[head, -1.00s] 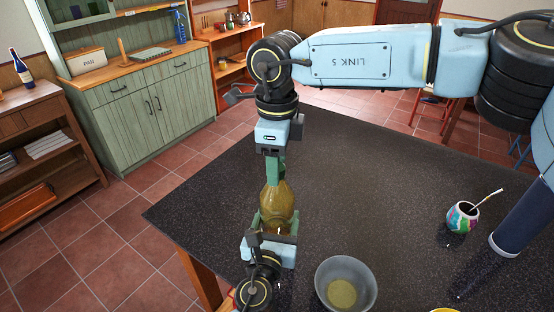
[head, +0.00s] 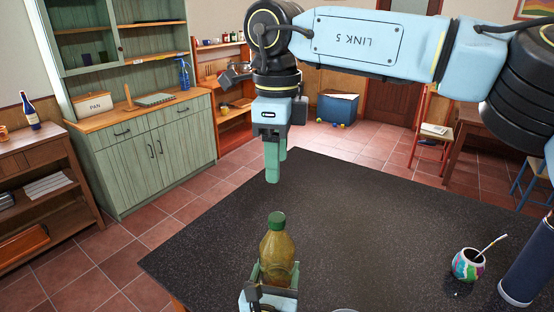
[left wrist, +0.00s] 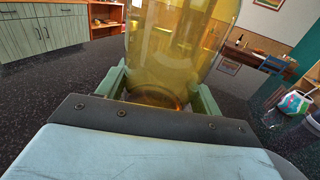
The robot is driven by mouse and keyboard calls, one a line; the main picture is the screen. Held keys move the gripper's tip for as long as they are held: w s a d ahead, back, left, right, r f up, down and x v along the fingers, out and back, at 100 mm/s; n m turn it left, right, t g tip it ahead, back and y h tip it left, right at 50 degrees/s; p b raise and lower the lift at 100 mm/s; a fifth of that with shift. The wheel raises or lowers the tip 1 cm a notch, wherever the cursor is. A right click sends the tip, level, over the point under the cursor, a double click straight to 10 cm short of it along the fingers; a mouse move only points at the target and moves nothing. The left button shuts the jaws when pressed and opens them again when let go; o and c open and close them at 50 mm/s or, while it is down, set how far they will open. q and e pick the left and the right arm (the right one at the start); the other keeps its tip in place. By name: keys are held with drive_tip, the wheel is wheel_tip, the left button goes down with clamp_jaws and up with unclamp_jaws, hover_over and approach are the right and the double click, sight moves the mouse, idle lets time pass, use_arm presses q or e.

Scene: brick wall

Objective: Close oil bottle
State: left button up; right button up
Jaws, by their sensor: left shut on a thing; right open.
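The oil bottle (head: 277,250) is clear with yellow-green oil and stands upright over the dark table. A green cap (head: 277,220) sits on its mouth. My left gripper (head: 275,277) is shut around the lower part of the bottle. The left wrist view shows the bottle's lower part (left wrist: 170,60) between its green fingers (left wrist: 160,95). My right gripper (head: 277,167) is open and empty, pointing down above the cap with a clear gap between them. The cap is out of the left wrist view.
The dark speckled table (head: 370,220) has free room right of the bottle. A colourful mate gourd (head: 467,266) with a straw and a dark blue cylinder (head: 527,265) stand at the right. Only the rim of a bowl (head: 345,310) shows at the bottom edge.

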use_arm(q)
drive_tip(key=o, duration=2)
drive_tip(key=shift+c, duration=0.2)
drive_tip(key=s+a+b, duration=0.1)
drive_tip(key=s+a, duration=0.1)
drive_tip(key=s, duration=1.1)
drive_tip(key=shift+a, duration=0.3)
drive_tip(key=shift+s, duration=0.1)
